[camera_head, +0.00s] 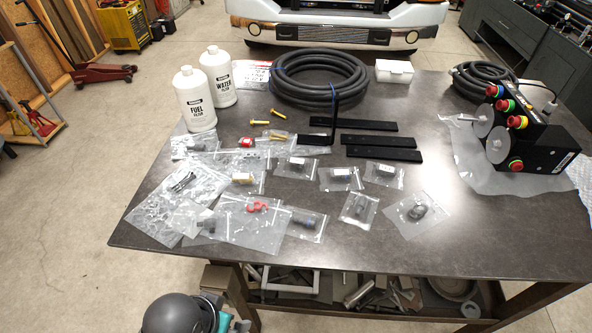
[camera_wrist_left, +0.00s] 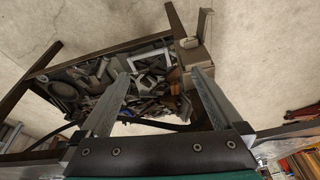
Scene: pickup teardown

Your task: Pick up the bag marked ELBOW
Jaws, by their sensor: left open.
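Several clear zip bags lie on the dark table (camera_head: 500,245) in the head view, and I cannot read which is marked ELBOW. Bags with dark parts and white labels lie at the centre, one (camera_head: 297,168), another (camera_head: 340,178) and a third (camera_head: 384,174). A bag with a dark part (camera_head: 359,208) and one with a rounded dark part (camera_head: 418,212) lie nearer the front. Overlapping bags cover the left, one with a red part (camera_head: 256,207). My left gripper (camera_wrist_left: 160,72) is open and empty in the left wrist view, apart from the bags. My right gripper is not in view.
White bottles (camera_head: 196,100), a coiled black hose (camera_head: 318,80) and black bars (camera_head: 370,125) stand or lie behind the bags. A black box with coloured buttons (camera_head: 540,145) is at the right. The lower shelf holds loose parts (camera_wrist_left: 140,85). The table's front right is clear.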

